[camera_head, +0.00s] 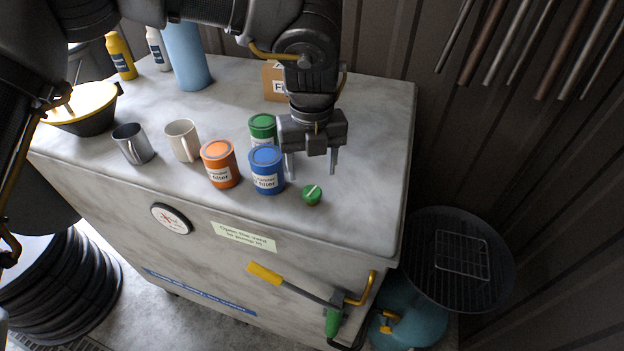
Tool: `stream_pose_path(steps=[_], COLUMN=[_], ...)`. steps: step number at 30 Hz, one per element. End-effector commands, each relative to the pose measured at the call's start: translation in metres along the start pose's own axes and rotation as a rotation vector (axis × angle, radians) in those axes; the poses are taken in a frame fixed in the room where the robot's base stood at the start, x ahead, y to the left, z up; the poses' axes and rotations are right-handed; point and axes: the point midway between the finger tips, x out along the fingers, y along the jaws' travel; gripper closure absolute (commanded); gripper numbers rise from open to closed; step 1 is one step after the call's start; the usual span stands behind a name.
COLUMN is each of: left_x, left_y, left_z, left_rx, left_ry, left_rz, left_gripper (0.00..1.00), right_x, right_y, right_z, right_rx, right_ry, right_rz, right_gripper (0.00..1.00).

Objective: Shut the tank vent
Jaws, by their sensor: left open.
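A small green knob (312,195) with a pale bar across it sits on the tank top (370,150), near the front edge. It looks like the vent, and its pale bar runs slantwise. My left gripper (312,172) points down just above and behind the knob. Its two fingers are apart with nothing between them, and they do not appear to touch the knob. My right gripper is not in view.
A blue can (267,170) stands close left of the knob, with orange (220,164) and green (262,128) cans nearby. Two mugs (183,140) stand farther left. A yellow-handled lever (266,274) and green-tipped nozzle (333,321) are on the front. The top's right side is clear.

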Motion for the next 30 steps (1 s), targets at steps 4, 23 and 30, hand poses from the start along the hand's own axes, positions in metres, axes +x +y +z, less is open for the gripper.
stream_pose_path(steps=[4,23,30], left_x=[0.024,0.06,0.06], left_y=[0.0,-0.001,-0.001], left_z=[-0.001,0.0,0.0], left_rx=[0.001,0.001,0.001], left_ry=[0.004,0.0,0.0], left_rz=[0.001,-0.002,-0.002], left_gripper=[0.42,0.45,0.76], right_x=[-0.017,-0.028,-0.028], right_y=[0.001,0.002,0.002], right_z=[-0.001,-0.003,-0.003], right_rx=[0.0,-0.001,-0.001], right_ry=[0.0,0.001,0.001], right_rz=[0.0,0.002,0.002], right_gripper=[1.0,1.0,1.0])
